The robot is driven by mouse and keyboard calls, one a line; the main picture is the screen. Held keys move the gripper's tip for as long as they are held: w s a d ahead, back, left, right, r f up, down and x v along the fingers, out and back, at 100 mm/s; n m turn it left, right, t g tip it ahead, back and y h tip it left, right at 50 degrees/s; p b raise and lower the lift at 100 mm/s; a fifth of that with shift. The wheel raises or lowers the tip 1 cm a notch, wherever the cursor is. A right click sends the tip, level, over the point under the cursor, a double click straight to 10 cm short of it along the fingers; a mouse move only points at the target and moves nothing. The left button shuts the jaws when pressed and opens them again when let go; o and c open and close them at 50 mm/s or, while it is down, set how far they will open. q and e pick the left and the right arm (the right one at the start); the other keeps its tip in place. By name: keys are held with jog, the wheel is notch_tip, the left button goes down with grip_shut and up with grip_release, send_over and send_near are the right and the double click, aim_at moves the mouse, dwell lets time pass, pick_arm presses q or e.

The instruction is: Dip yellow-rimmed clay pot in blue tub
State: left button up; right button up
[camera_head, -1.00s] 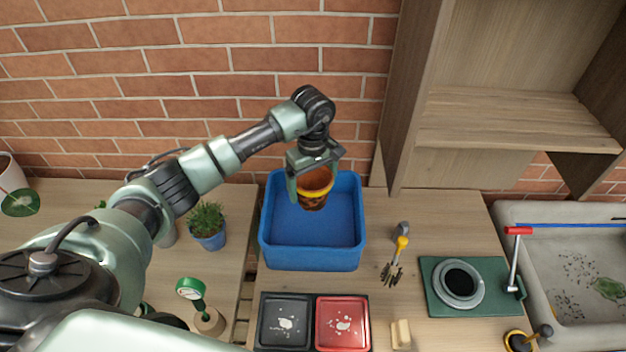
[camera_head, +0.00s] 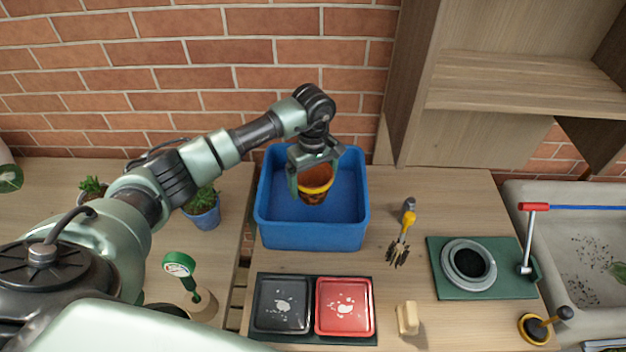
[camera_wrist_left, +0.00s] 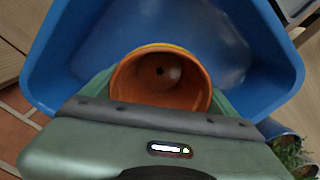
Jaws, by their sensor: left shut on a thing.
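The yellow-rimmed clay pot (camera_head: 313,187) is upright in my left gripper (camera_head: 315,176), which is shut on it. In the head view the pot appears over the back right part of the blue tub (camera_head: 310,237). In the left wrist view I look down into the empty pot (camera_wrist_left: 160,82), with a hole in its floor, and the blue tub (camera_wrist_left: 75,50) lies around and below it. I cannot tell whether the pot's bottom is at the liquid or floor of the tub. My right gripper is not in view.
A potted plant (camera_head: 202,207) stands left of the tub. A hand fork (camera_head: 402,240) lies to its right. Black (camera_head: 282,304) and red (camera_head: 343,306) trays lie in front. A brick wall rises behind, and a wooden shelf (camera_head: 520,82) stands at the back right.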

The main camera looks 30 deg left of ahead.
pick_arm(q)
jog(key=shift+f+b, duration=1.6)
jog(key=shift+f, duration=0.45)
jog(key=shift+f, duration=0.1)
jog(key=shift+f+b, duration=0.2)
jog(key=shift+b, duration=0.25)
notch_tip(320, 180, up, 15)
jog(key=p, duration=0.7)
dwell(0.5)
jog(key=shift+r, duration=0.1)
dwell(1.5)
jog(key=shift+r+p, duration=0.75)
jog(key=shift+r, duration=0.75)
